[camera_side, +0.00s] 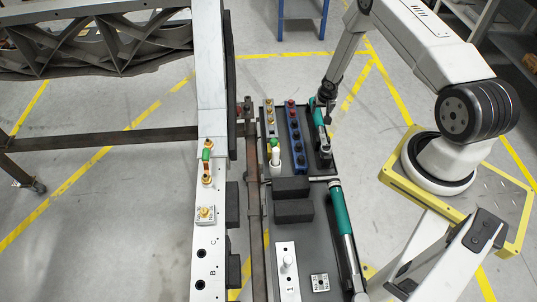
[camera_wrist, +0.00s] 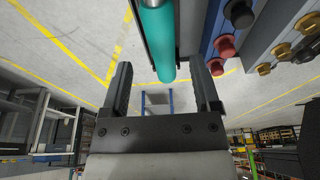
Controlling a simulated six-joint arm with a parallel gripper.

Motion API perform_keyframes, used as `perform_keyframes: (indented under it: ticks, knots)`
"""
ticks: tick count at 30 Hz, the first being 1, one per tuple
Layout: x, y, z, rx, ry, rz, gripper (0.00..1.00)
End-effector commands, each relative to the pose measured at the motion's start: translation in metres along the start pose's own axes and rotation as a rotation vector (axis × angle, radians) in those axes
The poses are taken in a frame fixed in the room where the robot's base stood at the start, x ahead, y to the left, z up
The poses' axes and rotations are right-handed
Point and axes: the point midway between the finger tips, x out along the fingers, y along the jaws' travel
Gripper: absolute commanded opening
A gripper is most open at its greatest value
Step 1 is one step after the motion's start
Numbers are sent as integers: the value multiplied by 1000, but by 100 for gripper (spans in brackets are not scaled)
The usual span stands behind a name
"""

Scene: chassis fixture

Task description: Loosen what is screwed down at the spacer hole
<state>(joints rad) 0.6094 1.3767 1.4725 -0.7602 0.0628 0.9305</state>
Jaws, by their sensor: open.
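My gripper (camera_side: 328,92) is over the far end of the tool tray, beside the upper teal tool (camera_side: 319,122). In the wrist view my gripper (camera_wrist: 160,72) is open, its two fingers apart. The teal tool's round body (camera_wrist: 157,40) shows in the gap between them, not gripped. The white chassis rail (camera_side: 209,120) carries a brass fitting on a square plate (camera_side: 206,214) and a green piece with brass ends (camera_side: 207,156). Two open dark holes lie below, near letters C and B. I cannot tell which place is the spacer hole.
A second teal tool (camera_side: 342,218) lies along the tray's right side. A blue strip (camera_side: 295,138) of sockets and a grey strip (camera_side: 269,117) of brass pieces stand left of the upper tool.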

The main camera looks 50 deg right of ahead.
Motion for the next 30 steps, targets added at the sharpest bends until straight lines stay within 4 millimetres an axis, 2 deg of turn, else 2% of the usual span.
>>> perform_keyframes:
  ticks: [21,30]
  knots:
    - [72,0,2,1,-2,0,79]
    - [85,0,1,0,-1,0,79]
